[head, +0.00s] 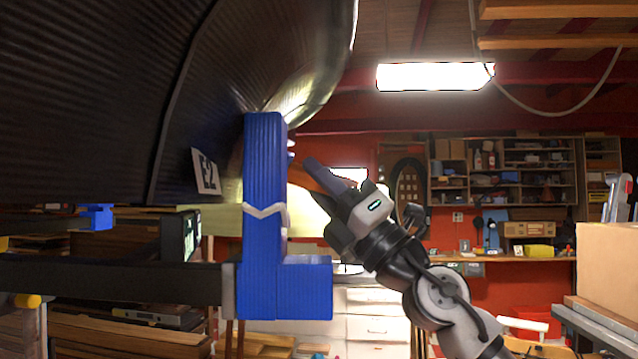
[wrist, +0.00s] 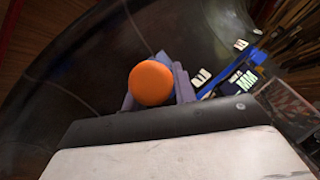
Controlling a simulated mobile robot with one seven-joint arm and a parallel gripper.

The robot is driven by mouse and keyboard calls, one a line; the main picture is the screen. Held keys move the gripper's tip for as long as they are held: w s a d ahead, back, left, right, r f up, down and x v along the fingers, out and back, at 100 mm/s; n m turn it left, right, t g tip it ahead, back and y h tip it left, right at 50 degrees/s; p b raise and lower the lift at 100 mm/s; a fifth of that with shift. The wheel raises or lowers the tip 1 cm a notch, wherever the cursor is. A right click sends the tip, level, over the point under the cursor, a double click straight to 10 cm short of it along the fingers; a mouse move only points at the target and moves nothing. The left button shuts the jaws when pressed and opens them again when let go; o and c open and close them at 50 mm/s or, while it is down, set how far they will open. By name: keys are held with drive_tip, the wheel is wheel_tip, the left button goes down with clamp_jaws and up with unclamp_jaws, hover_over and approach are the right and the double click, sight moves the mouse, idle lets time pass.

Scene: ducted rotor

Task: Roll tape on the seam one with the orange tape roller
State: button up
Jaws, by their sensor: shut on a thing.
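My gripper (head: 318,178) is raised at the centre of the head view, to the right of a blue post. In the wrist view my gripper (wrist: 156,90) is shut on the orange tape roller (wrist: 151,83), whose round orange end faces the camera. The large dark ribbed duct (head: 95,100) fills the upper left of the head view. A seam line (head: 176,88) runs down its side. The duct's dark surface (wrist: 85,75) lies beyond the roller in the wrist view. I cannot tell whether the roller touches it, nor which seam is seam one.
A blue padded post (head: 264,190) on a dark beam (head: 120,284) stands between the duct and my gripper. A white label (head: 205,171) is on the duct. A cardboard box (head: 606,265) stands at right. Shelves (head: 500,175) line the back wall.

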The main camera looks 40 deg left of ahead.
drive_tip(key=shift+w+a, duration=0.5)
drive_tip(key=shift+a, duration=0.15)
drive_tip(key=shift+w+a, duration=0.45)
drive_tip(key=shift+a, duration=0.2)
drive_tip(key=shift+s, duration=0.1)
drive_tip(key=shift+s+d+b, duration=0.15)
drive_tip(key=shift+s+d, duration=0.4)
drive_tip(key=shift+d, duration=0.3)
drive_tip(key=shift+s+d+b, duration=0.15)
drive_tip(key=shift+s+d, duration=0.4)
drive_tip(key=shift+d, duration=0.25)
drive_tip(key=w+d, duration=0.3)
drive_tip(key=w, duration=0.2)
drive_tip(key=shift+d+f, duration=0.2)
drive_tip(key=shift+f, duration=0.15)
drive_tip(key=shift+w+d+f, duration=0.1)
drive_tip(key=shift+w+d, duration=0.35)
drive_tip(key=shift+w, duration=0.15)
drive_tip(key=shift+w+d+f, duration=0.1)
drive_tip(key=shift+w+d, duration=0.3)
drive_tip(key=shift+w, duration=0.2)
